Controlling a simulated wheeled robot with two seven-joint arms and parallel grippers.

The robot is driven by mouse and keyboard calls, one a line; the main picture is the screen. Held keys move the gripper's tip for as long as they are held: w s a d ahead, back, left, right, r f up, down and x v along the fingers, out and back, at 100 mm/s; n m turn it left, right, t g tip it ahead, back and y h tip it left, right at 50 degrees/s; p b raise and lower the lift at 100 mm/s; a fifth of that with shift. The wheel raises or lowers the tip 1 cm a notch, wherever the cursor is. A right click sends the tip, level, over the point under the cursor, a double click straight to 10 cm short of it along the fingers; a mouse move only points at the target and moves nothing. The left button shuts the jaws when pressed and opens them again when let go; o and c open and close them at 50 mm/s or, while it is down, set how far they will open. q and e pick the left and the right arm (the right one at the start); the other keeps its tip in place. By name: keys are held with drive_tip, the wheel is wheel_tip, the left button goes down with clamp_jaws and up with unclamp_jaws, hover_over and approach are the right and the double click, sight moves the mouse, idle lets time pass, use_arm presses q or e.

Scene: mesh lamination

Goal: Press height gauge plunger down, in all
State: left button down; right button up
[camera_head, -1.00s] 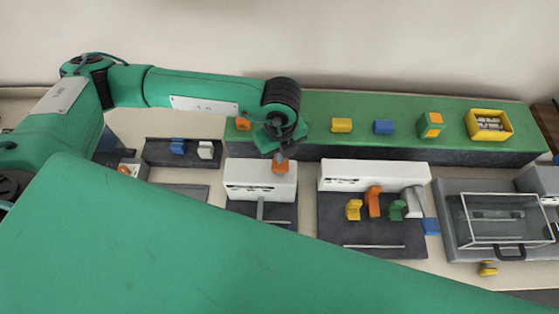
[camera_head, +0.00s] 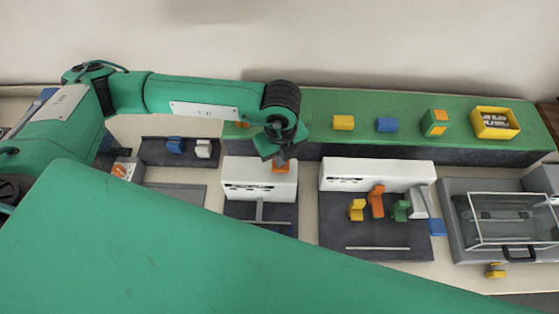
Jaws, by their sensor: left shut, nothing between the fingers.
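A white box-shaped station (camera_head: 245,192) stands on a dark base left of centre. An orange block (camera_head: 281,168) shows on its top right part; it looks like the plunger, but I cannot be sure. My left gripper (camera_head: 280,157) points down over this orange block, shut with nothing between its fingers. The fingertips overlap the block's upper edge in the picture; I cannot tell if they touch. A thin grey T-shaped bar (camera_head: 260,213) stands in front of the white station. My right gripper is not in view.
A green shelf (camera_head: 460,150) behind carries yellow, blue and green-orange blocks and a yellow bin (camera_head: 495,137). A second white station (camera_head: 375,174) has yellow, orange and green pieces in front. A clear-lidded box (camera_head: 510,220) stands at right. My green body part fills the foreground.

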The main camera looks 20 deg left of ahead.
use_arm(q)
drive_tip(key=shift+f+b, duration=0.8)
drive_tip(key=shift+f, duration=0.25)
drive_tip(key=shift+r+p, duration=0.7)
drive_tip(key=shift+r, duration=0.4)
drive_tip(key=shift+r+p, duration=1.4)
drive_tip(key=shift+r, duration=1.75)
